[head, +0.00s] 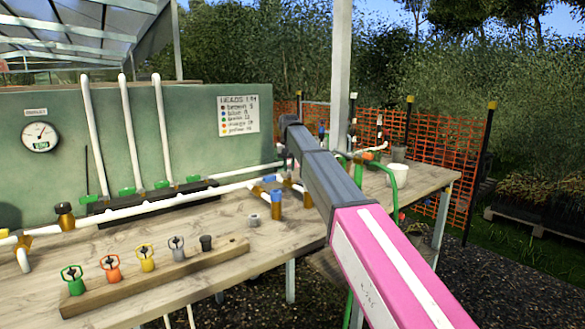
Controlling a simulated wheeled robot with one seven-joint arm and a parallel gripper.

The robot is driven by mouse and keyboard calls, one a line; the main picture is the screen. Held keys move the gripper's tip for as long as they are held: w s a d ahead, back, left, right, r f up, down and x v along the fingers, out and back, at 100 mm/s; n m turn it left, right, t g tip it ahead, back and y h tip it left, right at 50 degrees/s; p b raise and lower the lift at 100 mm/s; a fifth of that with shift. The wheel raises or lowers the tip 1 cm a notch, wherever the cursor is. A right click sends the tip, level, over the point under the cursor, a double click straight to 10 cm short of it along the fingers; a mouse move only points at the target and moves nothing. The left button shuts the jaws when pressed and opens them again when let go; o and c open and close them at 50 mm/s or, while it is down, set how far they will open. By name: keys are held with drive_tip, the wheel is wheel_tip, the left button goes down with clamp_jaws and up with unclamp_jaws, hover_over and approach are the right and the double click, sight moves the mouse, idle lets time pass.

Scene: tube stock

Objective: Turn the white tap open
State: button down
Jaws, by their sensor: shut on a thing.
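I cannot make out a white tap for certain; it may be hidden behind my arm. White pipework (160,202) runs along the bench, with green fittings (162,184) under three upright white pipes (133,130). A brown fitting with a blue top (276,204) stands near my arm. My pink and grey arm crosses the middle from the lower right and covers part of the pipework. My gripper is not visible, and what it touches cannot be seen.
The wooden bench (255,240) holds a wooden rail (160,278) with several coloured heads. A gauge (40,136) and a sign (239,114) are on the green wall. A grey post (342,60) rises behind my arm. Orange mesh fence (437,155) stands at the right.

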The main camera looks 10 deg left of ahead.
drive_tip(key=shift+s+a+n, duration=0.25)
drive_tip(key=shift+a+n, duration=0.2)
drive_tip(key=shift+n, duration=0.65)
drive_tip(key=shift+s+a+n, duration=0.2)
drive_tip(key=shift+a+n, duration=0.25)
drive_tip(key=shift+n, duration=0.65)
drive_tip(key=shift+s+a+n, duration=0.25)
drive_tip(key=shift+a+n, duration=0.2)
drive_tip(key=shift+n, duration=0.65)
drive_tip(key=c, duration=1)
unclamp_jaws()
drive_tip(key=shift+c, duration=0.2)
wheel_tip(320, 180, up, 11)
drive_tip(key=shift+s, duration=0.1)
